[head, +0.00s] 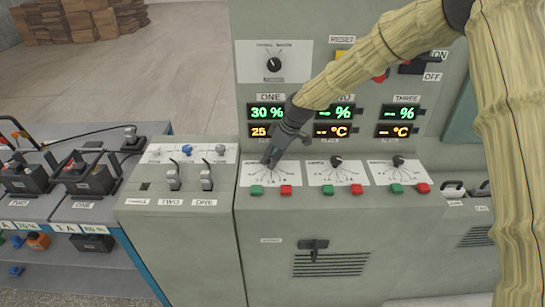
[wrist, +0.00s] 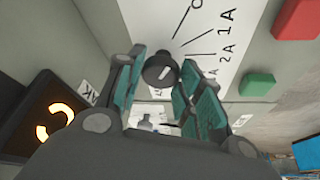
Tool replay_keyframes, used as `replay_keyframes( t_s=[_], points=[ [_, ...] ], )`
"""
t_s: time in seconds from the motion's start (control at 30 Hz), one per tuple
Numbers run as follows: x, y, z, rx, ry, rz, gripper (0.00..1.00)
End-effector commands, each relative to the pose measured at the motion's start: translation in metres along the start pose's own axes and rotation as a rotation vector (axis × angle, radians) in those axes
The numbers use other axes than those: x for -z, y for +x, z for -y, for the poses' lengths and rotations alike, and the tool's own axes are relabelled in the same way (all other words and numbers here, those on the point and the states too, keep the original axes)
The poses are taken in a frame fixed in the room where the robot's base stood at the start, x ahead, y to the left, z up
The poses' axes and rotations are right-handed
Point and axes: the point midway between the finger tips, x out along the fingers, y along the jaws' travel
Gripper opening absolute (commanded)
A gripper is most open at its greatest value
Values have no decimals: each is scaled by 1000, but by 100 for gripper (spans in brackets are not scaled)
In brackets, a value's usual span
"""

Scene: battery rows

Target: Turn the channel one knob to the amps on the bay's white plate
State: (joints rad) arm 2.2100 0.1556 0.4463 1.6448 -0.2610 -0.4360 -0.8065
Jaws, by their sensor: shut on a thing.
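The channel one knob (wrist: 160,66) is a small dark round knob with a white pointer mark, on a white dial plate (wrist: 205,30). In the wrist view the dial marks 1A and 2A can be read; others are cut off or blurred. My gripper (head: 270,159) is at this dial, below the ONE display, and is shut on the knob, with its teal-padded fingers on either side. In the head view my gripper hides most of the knob. A white plate (head: 66,228) on the battery bench at left seems to read 1 A, below the bay labelled ONE (head: 82,205).
Green (head: 256,190) and red (head: 286,190) buttons sit just below the dial. The channel two knob (head: 336,160) and channel three knob (head: 398,160) are to the right. Display ONE (head: 267,113) reads 30 %. A lower console with switches (head: 173,176) stands at left.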

Motion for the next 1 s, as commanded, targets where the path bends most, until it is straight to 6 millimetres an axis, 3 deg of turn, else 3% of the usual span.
replay_keyframes(
  t_s=[0.6, 1.0],
  points=[
    [1, 0, 2, -146, 344, 1, 13],
    [1, -1, 2, -189, 451, -1, 13]
  ],
)
